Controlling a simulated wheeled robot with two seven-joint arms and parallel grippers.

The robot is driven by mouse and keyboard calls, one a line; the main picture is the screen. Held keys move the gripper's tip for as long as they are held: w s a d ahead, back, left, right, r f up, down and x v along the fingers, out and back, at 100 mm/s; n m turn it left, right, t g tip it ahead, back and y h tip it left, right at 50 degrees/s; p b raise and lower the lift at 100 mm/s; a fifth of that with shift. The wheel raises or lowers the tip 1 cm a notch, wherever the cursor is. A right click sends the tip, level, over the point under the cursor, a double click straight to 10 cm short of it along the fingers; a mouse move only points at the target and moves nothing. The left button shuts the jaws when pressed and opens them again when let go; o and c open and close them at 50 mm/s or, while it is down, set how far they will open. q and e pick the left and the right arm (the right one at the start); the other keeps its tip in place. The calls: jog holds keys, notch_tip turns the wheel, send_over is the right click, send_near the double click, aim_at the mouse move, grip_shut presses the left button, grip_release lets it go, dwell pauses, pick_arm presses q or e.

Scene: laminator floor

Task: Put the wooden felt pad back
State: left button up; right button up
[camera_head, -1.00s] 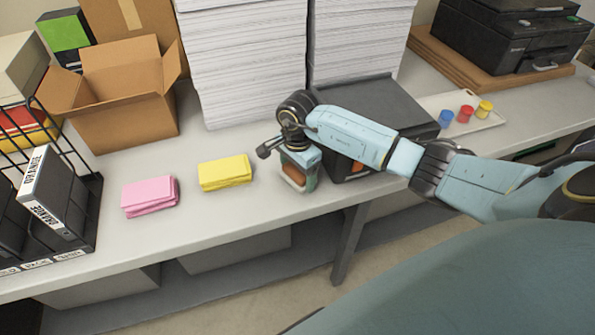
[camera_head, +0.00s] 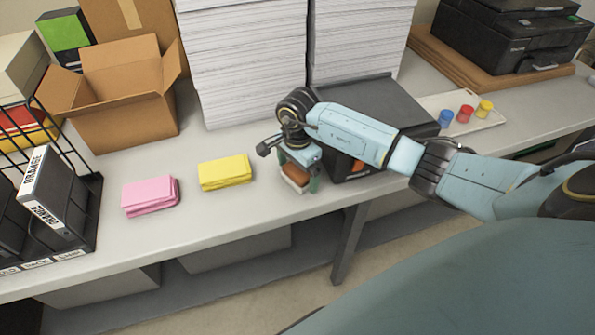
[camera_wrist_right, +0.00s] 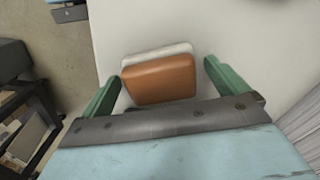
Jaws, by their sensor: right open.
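The wooden felt pad (camera_head: 296,175) is a brown block with a white felt layer. It is at the front edge of the table, beside the black machine. In the right wrist view the pad (camera_wrist_right: 160,80) lies between the two green fingers, with a gap visible on each side. My right gripper (camera_head: 298,172) is open around the pad and points down at it. It also shows in the right wrist view (camera_wrist_right: 162,76). The gripper's body partly hides the pad in the head view. My left gripper is not in view.
A black machine (camera_head: 372,110) stands close to the right of the gripper, under my right arm. Tall paper stacks (camera_head: 243,60) are behind. Yellow notes (camera_head: 225,173) and pink notes (camera_head: 150,196) lie to the left, with clear table between them and the pad.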

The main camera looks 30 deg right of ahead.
aim_at(297, 170)
notch_tip(297, 170, up, 11)
jog(key=shift+r, duration=0.15)
dwell(0.4)
